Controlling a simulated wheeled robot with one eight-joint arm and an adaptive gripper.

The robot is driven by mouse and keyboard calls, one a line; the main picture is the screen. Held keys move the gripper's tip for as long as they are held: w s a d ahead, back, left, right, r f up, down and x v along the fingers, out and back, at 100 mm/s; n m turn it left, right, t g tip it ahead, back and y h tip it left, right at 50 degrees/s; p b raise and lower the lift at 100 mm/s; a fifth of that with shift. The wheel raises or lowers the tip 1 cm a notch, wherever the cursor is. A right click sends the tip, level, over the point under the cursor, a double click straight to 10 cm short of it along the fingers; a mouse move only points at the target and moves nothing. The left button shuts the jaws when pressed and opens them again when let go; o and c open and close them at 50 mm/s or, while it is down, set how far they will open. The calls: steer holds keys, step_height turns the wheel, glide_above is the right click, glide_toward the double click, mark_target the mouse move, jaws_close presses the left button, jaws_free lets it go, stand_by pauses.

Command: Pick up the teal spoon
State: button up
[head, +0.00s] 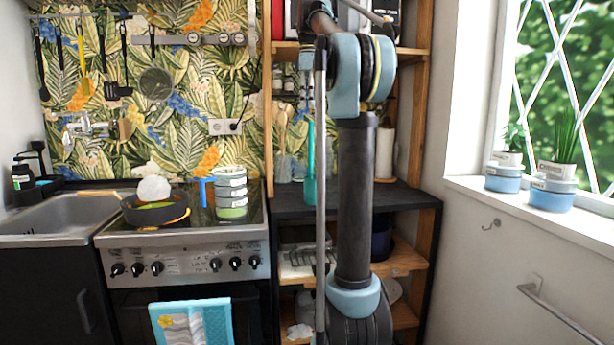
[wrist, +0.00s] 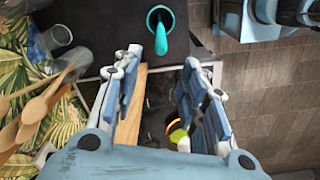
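The teal spoon (head: 311,148) stands upright on the dark counter in the head view, its lower end in or at a teal cup-like holder (head: 309,191). My arm hides part of this area. In the wrist view the spoon (wrist: 161,42) shows from above, with the teal rim (wrist: 151,16) of the holder around its far part. My gripper (wrist: 162,62) is open and empty, its fingers spread wide. The spoon lies just beyond the fingertips, roughly between their lines, and is not touched. In the head view my gripper (head: 306,60) is above the spoon, partly hidden by my arm.
Wooden utensils (wrist: 35,107) and clear glasses (wrist: 72,60) stand left in the wrist view. A wooden shelf post (head: 267,110) rises beside the counter. The stove holds a pan (head: 155,214) and stacked containers (head: 231,195). A paper roll (head: 385,152) stands right of my arm.

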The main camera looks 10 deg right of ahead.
glide_above(311, 162)
steer(key=w, duration=0.1)
step_height(311, 162, down, 15)
stand_by(0.6)
jaws_close()
